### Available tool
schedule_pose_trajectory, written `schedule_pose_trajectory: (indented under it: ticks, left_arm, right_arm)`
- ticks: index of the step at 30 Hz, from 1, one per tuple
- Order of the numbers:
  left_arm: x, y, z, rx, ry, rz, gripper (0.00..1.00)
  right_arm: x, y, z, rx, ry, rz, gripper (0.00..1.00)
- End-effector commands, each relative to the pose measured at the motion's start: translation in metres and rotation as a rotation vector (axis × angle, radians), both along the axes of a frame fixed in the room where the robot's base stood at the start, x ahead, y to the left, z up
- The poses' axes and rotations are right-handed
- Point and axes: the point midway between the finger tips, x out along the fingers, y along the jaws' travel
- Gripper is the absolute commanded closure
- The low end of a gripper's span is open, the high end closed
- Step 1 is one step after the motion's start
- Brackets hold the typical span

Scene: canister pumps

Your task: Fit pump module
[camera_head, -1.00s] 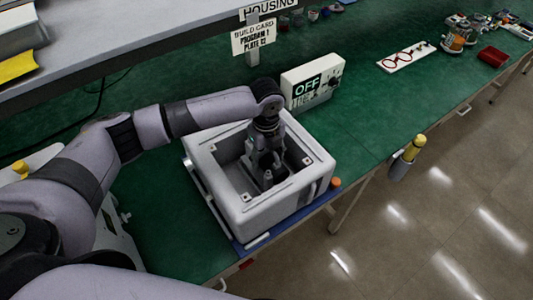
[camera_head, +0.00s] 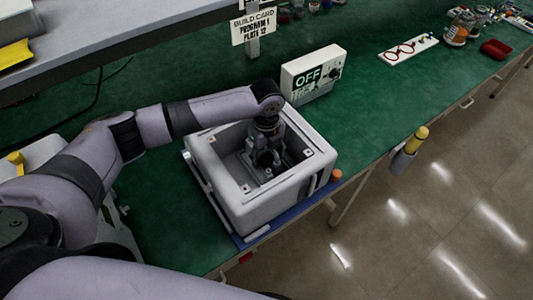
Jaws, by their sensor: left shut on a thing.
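The pump housing (camera_head: 262,208) is a light grey open-topped box on the blue mat at the bench's front edge. My left gripper (camera_head: 266,164) reaches down into its opening from above. The gripper is shut on a dark grey part, which I take to be the pump module (camera_head: 272,172); it sits low inside the box. The fingers and box walls hide most of it, and I cannot tell whether it touches the floor of the box. My right gripper is not in view.
A control box reading OFF (camera_head: 313,74) stands behind the housing. A build card sign (camera_head: 253,27) hangs at the back. A white board with red rings (camera_head: 408,48) and a red tray (camera_head: 496,49) lie farther right.

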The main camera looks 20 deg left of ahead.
Motion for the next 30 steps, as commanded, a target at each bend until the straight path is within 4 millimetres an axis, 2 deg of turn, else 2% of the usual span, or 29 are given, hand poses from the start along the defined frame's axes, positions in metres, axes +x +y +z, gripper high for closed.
schedule_pose_trajectory:
  ticks: [24, 25, 30]
  left_arm:
    - [0.0009, -0.0008, -0.0035, -0.002, -0.002, -0.001, 1.0]
    - [0.0009, -0.0008, -0.0034, -0.002, -0.003, -0.001, 0.45]
    - [0.0005, -0.0007, -0.004, -0.001, -0.002, -0.001, 0.34]
  right_arm:
    - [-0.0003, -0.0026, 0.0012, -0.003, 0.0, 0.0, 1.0]
    - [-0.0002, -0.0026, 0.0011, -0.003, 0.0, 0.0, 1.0]
    - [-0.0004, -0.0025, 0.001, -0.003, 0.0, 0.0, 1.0]
